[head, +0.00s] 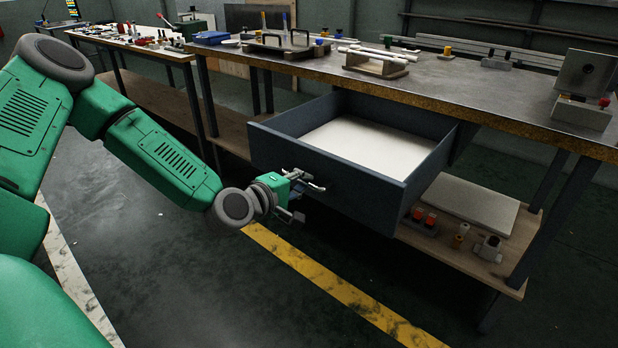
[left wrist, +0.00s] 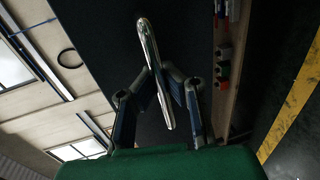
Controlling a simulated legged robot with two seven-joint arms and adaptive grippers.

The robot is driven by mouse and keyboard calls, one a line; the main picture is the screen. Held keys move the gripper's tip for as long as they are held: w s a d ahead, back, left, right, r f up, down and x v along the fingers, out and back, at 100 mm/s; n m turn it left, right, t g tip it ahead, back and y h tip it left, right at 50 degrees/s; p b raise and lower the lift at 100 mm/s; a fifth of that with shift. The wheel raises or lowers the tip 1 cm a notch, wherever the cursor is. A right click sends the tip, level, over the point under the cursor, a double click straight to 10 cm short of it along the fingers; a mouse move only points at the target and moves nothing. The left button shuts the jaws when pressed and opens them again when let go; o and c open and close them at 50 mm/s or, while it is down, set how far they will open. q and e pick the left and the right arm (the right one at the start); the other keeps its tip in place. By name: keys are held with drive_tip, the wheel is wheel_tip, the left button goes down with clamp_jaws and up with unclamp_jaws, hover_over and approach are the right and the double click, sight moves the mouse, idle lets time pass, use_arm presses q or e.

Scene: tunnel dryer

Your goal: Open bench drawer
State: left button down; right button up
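The bench drawer (head: 330,180) is a dark blue-grey box with a pale inside floor, and it stands far out from under the bench top. It looks empty. Its shiny metal handle (head: 313,185) is on the front panel, partly hidden by my left gripper (head: 297,196). In the left wrist view the bar handle (left wrist: 148,45) runs between the two fingers of the left gripper (left wrist: 162,88), which close in on it from both sides. The drawer front fills the dark area behind them. My right gripper is in neither view.
The workbench (head: 470,95) holds tools, blocks and rods on its top. A lower wooden shelf (head: 450,250) carries a pale slab and small parts. A second bench (head: 130,42) stands at the back left. The floor before the drawer, with a yellow stripe (head: 330,285), is clear.

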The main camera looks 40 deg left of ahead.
use_arm(q)
drive_tip(key=shift+a, duration=0.3)
drive_tip(key=c, duration=1.6)
unclamp_jaws()
drive_tip(key=shift+c, duration=0.2)
drive_tip(key=shift+o, duration=0.2)
drive_tip(key=shift+a+f, duration=0.15)
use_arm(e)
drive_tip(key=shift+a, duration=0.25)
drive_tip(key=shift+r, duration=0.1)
use_arm(q)
drive_tip(key=shift+s, duration=0.3)
drive_tip(key=v, duration=0.6)
drive_tip(key=shift+s+a, duration=0.25)
drive_tip(key=shift+s, duration=0.1)
drive_tip(key=shift+d, duration=0.2)
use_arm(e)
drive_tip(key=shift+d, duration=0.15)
